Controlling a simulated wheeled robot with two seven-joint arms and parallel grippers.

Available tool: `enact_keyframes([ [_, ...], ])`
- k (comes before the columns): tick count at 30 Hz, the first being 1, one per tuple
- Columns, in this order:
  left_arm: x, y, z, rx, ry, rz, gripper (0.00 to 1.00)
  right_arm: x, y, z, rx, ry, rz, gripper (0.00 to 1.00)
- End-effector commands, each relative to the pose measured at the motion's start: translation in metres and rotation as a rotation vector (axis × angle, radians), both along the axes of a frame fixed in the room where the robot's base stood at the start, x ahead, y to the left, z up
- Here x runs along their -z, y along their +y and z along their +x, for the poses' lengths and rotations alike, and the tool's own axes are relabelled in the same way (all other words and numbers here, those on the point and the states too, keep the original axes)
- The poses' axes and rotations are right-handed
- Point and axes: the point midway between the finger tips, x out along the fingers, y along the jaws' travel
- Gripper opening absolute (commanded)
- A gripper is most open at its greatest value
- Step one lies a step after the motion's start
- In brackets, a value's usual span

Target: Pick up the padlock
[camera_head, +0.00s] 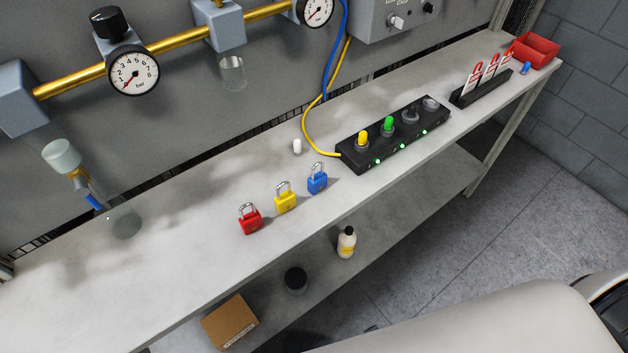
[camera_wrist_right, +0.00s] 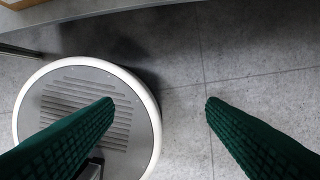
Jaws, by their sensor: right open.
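Three padlocks stand upright in a slanted row on the grey bench top (camera_head: 150,285) in the head view. The red padlock (camera_head: 250,220) is nearest the front left, the yellow padlock (camera_head: 285,199) is in the middle, and the blue padlock (camera_head: 317,181) is at the right. Each has a silver shackle pointing up. My right gripper (camera_wrist_right: 158,102) shows in the right wrist view with its two green ribbed fingers wide apart and nothing between them. It is over the floor, away from the padlocks. My left gripper is in neither view.
A black strip (camera_head: 395,134) with yellow and green plugs stands right of the padlocks. A rack of red tags (camera_head: 482,84) and a red bin (camera_head: 535,50) are at the far right. A lower shelf holds a cardboard box (camera_head: 230,322) and bottle (camera_head: 347,243). Bench left of the padlocks is largely clear.

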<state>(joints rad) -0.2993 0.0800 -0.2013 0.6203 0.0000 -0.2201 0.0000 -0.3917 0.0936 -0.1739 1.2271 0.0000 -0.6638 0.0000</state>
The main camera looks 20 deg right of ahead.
Motion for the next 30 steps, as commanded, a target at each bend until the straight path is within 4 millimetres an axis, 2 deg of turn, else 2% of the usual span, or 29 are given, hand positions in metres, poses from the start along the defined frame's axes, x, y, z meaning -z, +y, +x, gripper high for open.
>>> enact_keyframes([
  [5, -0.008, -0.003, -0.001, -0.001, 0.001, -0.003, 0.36, -0.050, 0.004, 0.029, 0.005, -0.028, 0.003, 0.65],
  [8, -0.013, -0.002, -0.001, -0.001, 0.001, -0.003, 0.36, -0.088, 0.007, 0.046, 0.009, -0.046, 0.007, 0.65],
  [12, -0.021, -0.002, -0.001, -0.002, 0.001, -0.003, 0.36, -0.152, 0.009, 0.067, 0.010, -0.080, 0.013, 0.65],
  [20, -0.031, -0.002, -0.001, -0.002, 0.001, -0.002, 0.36, -0.258, 0.011, 0.096, -0.015, -0.200, 0.050, 0.65],
  [23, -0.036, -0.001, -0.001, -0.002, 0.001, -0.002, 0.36, -0.304, 0.013, 0.114, -0.058, -0.307, 0.089, 0.65],
  [25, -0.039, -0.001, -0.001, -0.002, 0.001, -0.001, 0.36, -0.336, 0.018, 0.135, -0.108, -0.430, 0.136, 0.65],
  [30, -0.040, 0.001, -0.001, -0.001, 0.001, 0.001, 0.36, -0.372, 0.024, 0.174, -0.177, -0.660, 0.225, 0.65],
])
